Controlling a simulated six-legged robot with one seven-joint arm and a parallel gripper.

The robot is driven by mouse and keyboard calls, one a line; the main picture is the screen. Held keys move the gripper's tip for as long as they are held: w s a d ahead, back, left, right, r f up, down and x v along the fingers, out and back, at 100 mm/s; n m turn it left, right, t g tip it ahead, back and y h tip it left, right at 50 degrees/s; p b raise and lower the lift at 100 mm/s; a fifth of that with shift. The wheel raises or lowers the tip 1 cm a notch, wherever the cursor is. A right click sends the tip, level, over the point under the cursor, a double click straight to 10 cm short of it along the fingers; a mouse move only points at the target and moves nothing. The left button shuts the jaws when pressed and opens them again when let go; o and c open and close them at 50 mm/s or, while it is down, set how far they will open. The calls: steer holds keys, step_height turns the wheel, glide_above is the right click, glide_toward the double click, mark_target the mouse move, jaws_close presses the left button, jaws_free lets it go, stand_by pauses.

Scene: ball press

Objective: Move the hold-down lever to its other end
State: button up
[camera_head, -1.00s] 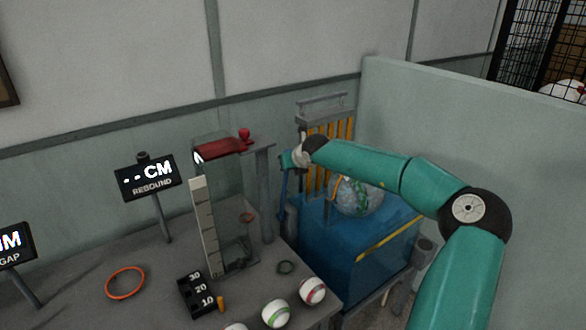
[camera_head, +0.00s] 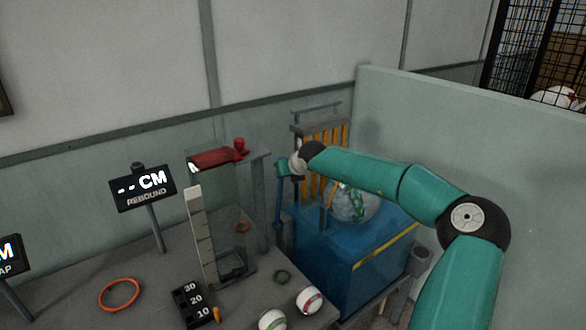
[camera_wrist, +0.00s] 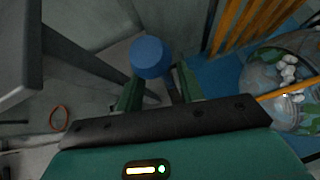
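A blue lever (camera_head: 278,206) stands at the left side of the blue press (camera_head: 335,255); I take it as the hold-down lever. Its round blue knob (camera_wrist: 150,57) shows large in the wrist view. My gripper (camera_wrist: 158,88) is open, one green finger on each side just below the knob in the picture. I cannot tell whether either finger touches it. In the head view my gripper (camera_head: 284,170) is at the lever's top and hides part of it. A patterned grey-and-green ball (camera_head: 352,203) sits on the press.
Left of the lever stand a grey post (camera_head: 261,200), a clear rebound tube with a scale (camera_head: 201,235) and a red top plate (camera_head: 215,158). Orange bars (camera_head: 335,140) rise behind the press. Balls (camera_head: 309,300) and an orange ring (camera_head: 119,295) lie on the table.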

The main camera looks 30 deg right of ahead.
steer(key=v, duration=1.3)
